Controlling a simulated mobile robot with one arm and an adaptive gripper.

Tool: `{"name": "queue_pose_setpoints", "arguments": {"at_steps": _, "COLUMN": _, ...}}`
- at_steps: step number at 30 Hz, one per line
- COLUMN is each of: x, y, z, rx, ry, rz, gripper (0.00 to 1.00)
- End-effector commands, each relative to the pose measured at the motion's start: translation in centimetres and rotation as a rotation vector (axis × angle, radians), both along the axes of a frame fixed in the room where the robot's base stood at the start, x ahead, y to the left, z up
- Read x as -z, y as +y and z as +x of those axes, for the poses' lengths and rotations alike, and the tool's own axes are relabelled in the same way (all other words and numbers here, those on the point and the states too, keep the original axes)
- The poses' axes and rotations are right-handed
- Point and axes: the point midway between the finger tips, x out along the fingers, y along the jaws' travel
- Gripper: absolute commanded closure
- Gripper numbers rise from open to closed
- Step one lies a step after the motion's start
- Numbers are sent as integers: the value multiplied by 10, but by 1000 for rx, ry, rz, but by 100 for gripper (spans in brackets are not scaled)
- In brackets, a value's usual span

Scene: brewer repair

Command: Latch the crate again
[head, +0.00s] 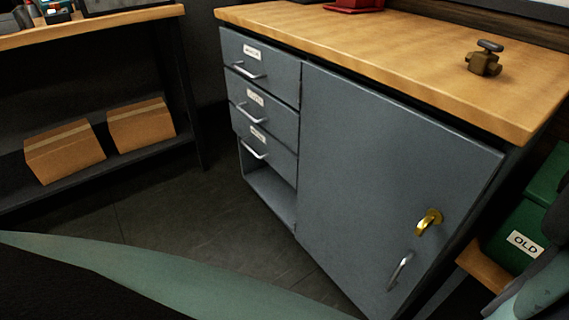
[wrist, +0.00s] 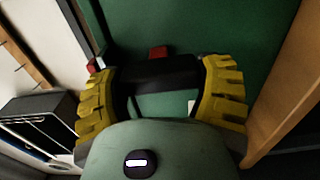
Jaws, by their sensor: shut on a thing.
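A green crate (head: 531,210) with a white "OLD" label (head: 524,244) stands at the right edge of the head view, partly hidden by my arm. In the wrist view its green surface (wrist: 230,30) fills the background. My gripper (wrist: 161,74) has its yellow fingers on either side of a dark bar (wrist: 160,72) and is shut on it. The bar lies against the green surface; I cannot tell if it is the handle or the latch. A small red piece (wrist: 158,52) shows just above the bar. My fingers are out of the head view.
A grey cabinet (head: 375,150) with drawers and a closed door stands left of the crate. A brass valve (head: 484,60) sits on its wooden top. The crate rests by a wooden ledge (head: 482,272). Cardboard boxes (head: 65,150) are on the left shelf. The floor between is clear.

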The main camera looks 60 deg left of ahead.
Motion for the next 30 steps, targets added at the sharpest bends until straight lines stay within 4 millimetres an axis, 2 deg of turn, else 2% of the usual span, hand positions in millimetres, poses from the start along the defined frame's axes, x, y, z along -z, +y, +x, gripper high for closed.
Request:
{"name": "queue_pose_setpoints", "arguments": {"at_steps": 17, "x": -4, "y": 2, "z": 2, "rx": -8, "ry": -9, "rz": 31, "gripper": 73}}
{"name": "queue_pose_setpoints", "arguments": {"at_steps": 18, "x": -4, "y": 2, "z": 2, "rx": -8, "ry": -8, "rz": 31, "gripper": 23}}
{"name": "queue_pose_setpoints", "arguments": {"at_steps": 25, "x": -2, "y": 2, "z": 1, "rx": -5, "ry": -4, "rz": 29, "gripper": 0}}
{"name": "queue_pose_setpoints", "arguments": {"at_steps": 30, "x": -1, "y": 1, "z": 1, "rx": -4, "ry": -2, "rz": 28, "gripper": 0}}
